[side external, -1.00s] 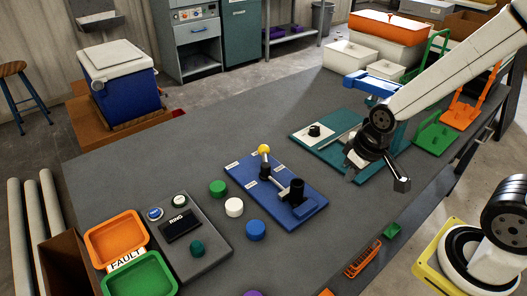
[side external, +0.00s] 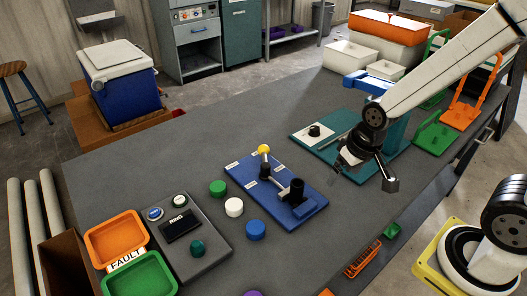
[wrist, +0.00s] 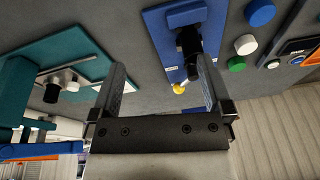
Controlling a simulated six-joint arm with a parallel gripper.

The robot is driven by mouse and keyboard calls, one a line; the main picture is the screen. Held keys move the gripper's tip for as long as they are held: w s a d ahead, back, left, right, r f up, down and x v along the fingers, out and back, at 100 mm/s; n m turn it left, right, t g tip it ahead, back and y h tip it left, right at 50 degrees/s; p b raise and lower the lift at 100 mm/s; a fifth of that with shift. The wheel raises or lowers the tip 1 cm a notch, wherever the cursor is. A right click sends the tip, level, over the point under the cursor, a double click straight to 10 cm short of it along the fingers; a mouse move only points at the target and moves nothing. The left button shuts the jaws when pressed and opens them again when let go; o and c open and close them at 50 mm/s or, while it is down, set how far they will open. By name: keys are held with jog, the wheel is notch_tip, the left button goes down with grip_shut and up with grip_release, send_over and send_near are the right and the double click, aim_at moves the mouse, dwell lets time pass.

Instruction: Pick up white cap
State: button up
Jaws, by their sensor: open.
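The white cap (side external: 234,207) sits on the grey table between a green cap (side external: 217,187) and a blue cap (side external: 256,230), left of the blue fixture board (side external: 296,211). It also shows in the wrist view (wrist: 246,44), upper right, beside the blue cap (wrist: 260,12) and the green cap (wrist: 236,64). My gripper (side external: 336,178) is open and empty, in the air to the right of the blue board and apart from the white cap. In the wrist view its two fingers (wrist: 161,88) stand wide apart with nothing between them.
The blue board carries a black post (side external: 297,188) and a yellow-topped lever (side external: 264,149). A teal fixture (side external: 318,146) stands behind my gripper. A grey RING panel (side external: 181,232) and orange (side external: 116,237) and green trays (side external: 140,275) lie left. The table behind the caps is clear.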

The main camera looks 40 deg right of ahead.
jog(key=w+a+f+m+y, duration=0.25)
jog(key=w+a+m, duration=0.45)
jog(key=w+m, duration=0.4)
jog(key=m, duration=1.2)
send_near(233, 204)
jog(key=d+f, duration=0.1)
jog(key=f, duration=0.1)
jog(key=shift+s+a+f+m+y, duration=0.1)
jog(key=shift+a+m+y, duration=0.25)
jog(key=shift+m+y, duration=0.15)
jog(key=shift+f, duration=0.1)
jog(key=shift+x, duration=1.2)
jog(key=shift+a, duration=0.1)
jog(key=shift+w+x, duration=0.15)
jog(key=shift+x, duration=1.1)
jog(key=shift+w+x, duration=0.15)
jog(key=shift+x, duration=1.15)
